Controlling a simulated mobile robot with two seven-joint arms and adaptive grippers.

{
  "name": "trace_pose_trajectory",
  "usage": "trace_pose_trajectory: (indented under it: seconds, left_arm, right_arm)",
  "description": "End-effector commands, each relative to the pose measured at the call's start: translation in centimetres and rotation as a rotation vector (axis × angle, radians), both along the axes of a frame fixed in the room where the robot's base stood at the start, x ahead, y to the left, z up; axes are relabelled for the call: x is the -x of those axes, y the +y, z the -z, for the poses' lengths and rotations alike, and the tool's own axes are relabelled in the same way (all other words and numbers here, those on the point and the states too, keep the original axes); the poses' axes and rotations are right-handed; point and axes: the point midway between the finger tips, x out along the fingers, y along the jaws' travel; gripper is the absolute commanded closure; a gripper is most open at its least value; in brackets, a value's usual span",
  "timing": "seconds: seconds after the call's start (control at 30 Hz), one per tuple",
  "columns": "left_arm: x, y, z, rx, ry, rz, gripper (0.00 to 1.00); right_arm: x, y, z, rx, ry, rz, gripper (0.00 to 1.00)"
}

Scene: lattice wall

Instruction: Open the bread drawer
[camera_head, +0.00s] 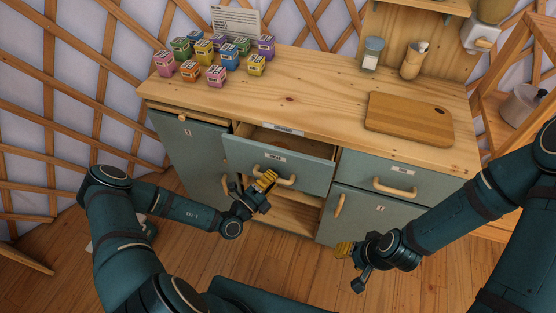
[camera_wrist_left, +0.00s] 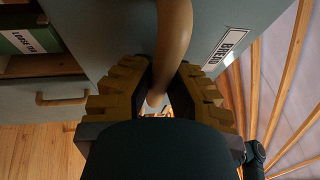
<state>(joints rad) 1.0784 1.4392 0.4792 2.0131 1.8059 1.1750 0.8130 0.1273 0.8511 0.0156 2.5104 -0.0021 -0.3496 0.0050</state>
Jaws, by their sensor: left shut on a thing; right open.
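The bread drawer (camera_head: 240,156) is the blue-grey one in the middle of the cabinet. It is pulled partly out and its inside shows behind the front. Its curved wooden handle (camera_head: 288,183) also shows in the left wrist view (camera_wrist_left: 174,40), beside a label reading BREAD (camera_wrist_left: 228,46). My left gripper (camera_head: 266,180) is shut on this handle, with its yellow ribbed fingers on either side of it in the left wrist view (camera_wrist_left: 160,90). My right gripper (camera_head: 345,249) is open and empty, low in front of the right cabinet door.
A closed drawer (camera_head: 395,174) is to the right, above a door (camera_head: 360,217). Another door (camera_head: 190,145) is at the left. The counter holds several coloured boxes (camera_head: 217,76), a cutting board (camera_head: 410,118) and a jar (camera_head: 372,55). Wooden floor in front is clear.

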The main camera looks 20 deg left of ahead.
Motion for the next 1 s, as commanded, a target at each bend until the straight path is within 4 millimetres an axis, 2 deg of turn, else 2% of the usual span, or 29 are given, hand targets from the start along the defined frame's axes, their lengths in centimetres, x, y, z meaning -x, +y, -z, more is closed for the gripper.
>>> trace_pose_trajectory:
  seconds: [0.03, 0.2, 0.4, 0.6, 0.8, 1.0]
  left_arm:
    - [1.6, 0.0, -0.5, 0.004, 0.004, 0.001, 1.0]
    - [6.3, 0.2, -0.4, 0.004, 0.003, 0.0, 1.0]
    - [11.8, 0.4, -0.3, 0.004, 0.001, -0.001, 1.0]
    - [16.5, 0.5, -0.2, 0.005, 0.0, 0.0, 1.0]
    - [19.8, 0.6, -0.1, 0.005, -0.001, 0.0, 1.0]
    - [21.5, 0.7, -0.1, 0.003, -0.003, 0.0, 1.0]
  right_arm:
    - [0.1, 0.0, -1.1, 0.0, 0.003, -0.001, 0.53]
    - [-0.2, 0.0, -2.5, 0.001, -0.003, 0.005, 0.53]
    - [-0.5, -0.1, -3.5, 0.003, -0.012, 0.012, 0.53]
    - [-0.7, -0.1, -3.9, 0.004, -0.016, 0.015, 0.53]
    - [-0.8, -0.2, -4.0, 0.005, -0.018, 0.017, 0.53]
    - [-0.8, -0.2, -4.1, 0.005, -0.019, 0.017, 0.53]
